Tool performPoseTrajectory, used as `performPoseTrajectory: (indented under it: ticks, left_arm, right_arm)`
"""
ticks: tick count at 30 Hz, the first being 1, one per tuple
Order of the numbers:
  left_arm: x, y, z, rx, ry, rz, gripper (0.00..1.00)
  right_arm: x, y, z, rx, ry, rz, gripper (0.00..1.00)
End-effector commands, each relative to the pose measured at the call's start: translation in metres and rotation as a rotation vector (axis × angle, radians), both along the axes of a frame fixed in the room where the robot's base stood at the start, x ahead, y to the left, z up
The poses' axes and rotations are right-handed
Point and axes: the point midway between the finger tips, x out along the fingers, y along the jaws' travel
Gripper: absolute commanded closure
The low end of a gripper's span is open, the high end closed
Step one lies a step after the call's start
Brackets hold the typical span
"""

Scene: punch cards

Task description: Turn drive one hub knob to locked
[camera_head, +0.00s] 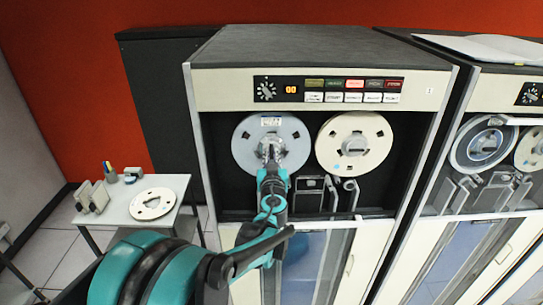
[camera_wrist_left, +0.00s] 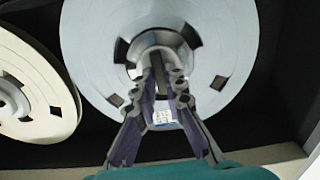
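Drive one is the near tape cabinet with a grey-blue reel (camera_head: 242,147) on the left and a cream reel (camera_head: 354,142) on the right. The hub knob (camera_wrist_left: 155,42) is at the grey-blue reel's centre and is partly covered by my fingers. My left gripper (camera_head: 270,153) reaches up to this hub. In the left wrist view the left gripper (camera_wrist_left: 166,76) has a gap between its fingers, with the tips at the hub. I cannot tell whether they touch or grip the knob, nor its setting. My right gripper is not in view.
A control panel (camera_head: 328,90) with coloured buttons and a dial runs above the reels. A second cabinet with reels (camera_head: 481,145) stands at the right. A small white table (camera_head: 117,216) at the left holds a loose reel (camera_head: 152,204) and small boxes.

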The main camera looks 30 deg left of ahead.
Motion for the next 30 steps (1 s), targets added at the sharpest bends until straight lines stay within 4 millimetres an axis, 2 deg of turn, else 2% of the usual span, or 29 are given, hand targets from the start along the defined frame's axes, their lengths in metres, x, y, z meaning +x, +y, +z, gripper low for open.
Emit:
performPoseTrajectory:
  ticks: [14,30]
  left_arm:
    - [0.000,0.000,-0.001,0.058,0.036,0.000,1.00]
    - [0.000,-0.001,-0.002,0.441,0.270,0.000,1.00]
  right_arm:
    - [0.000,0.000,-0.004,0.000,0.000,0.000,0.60]
    - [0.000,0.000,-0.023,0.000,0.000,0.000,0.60]
